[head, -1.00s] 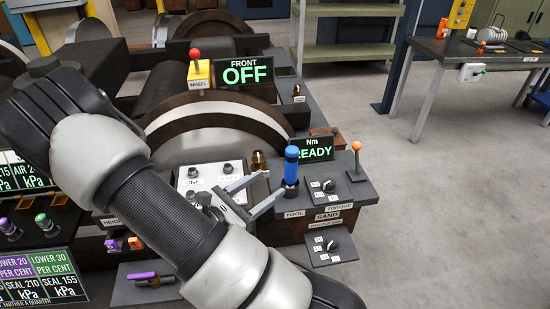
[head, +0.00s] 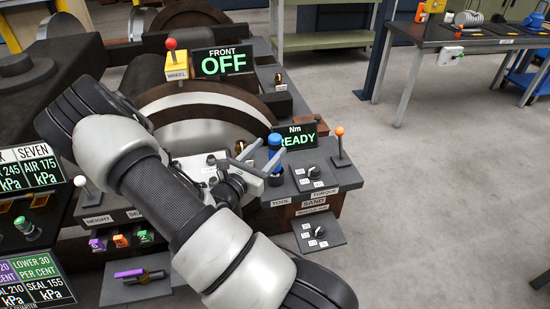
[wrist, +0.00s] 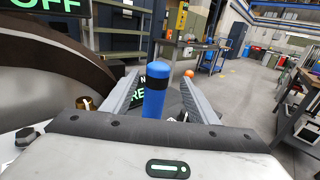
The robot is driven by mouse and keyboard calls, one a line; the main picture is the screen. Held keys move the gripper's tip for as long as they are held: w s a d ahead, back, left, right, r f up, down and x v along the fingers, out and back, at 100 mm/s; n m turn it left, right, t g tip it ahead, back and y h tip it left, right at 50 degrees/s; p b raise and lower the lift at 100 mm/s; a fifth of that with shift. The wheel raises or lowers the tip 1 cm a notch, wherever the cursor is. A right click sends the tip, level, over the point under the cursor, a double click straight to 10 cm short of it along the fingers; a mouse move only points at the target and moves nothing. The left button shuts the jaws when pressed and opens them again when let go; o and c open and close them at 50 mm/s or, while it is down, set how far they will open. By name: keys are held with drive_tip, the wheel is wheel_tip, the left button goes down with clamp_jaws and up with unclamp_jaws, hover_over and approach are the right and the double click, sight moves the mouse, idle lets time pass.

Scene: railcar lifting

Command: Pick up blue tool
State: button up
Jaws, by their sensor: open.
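The blue tool (head: 274,141), a blue cylinder with a dark band, stands upright at the TOOL label on the dark console. In the wrist view the blue tool (wrist: 155,93) rises between my two grey fingers, nearer the left one, with a visible gap to the right one. My gripper (head: 266,155) is open around it, and one finger partly hides the tool in the head view. My gripper also shows in the wrist view (wrist: 161,78). The tool's lower end is hidden in the wrist view by the gripper body.
The READY display (head: 297,136) stands just behind the tool. An orange-knobbed lever (head: 340,145) and a black dial (head: 313,172) are to its right. A yellow WHEEL box (head: 176,66) with a red knob and the OFF display (head: 223,62) are behind. Open floor (head: 440,200) lies right.

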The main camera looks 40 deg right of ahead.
sight(272, 146)
drive_tip(key=x, duration=0.5)
drive_tip(key=shift+w+f+b, duration=0.2)
drive_tip(key=shift+f+b, duration=0.05)
drive_tip(key=shift+b, duration=0.15)
drive_tip(key=shift+c, duration=0.2)
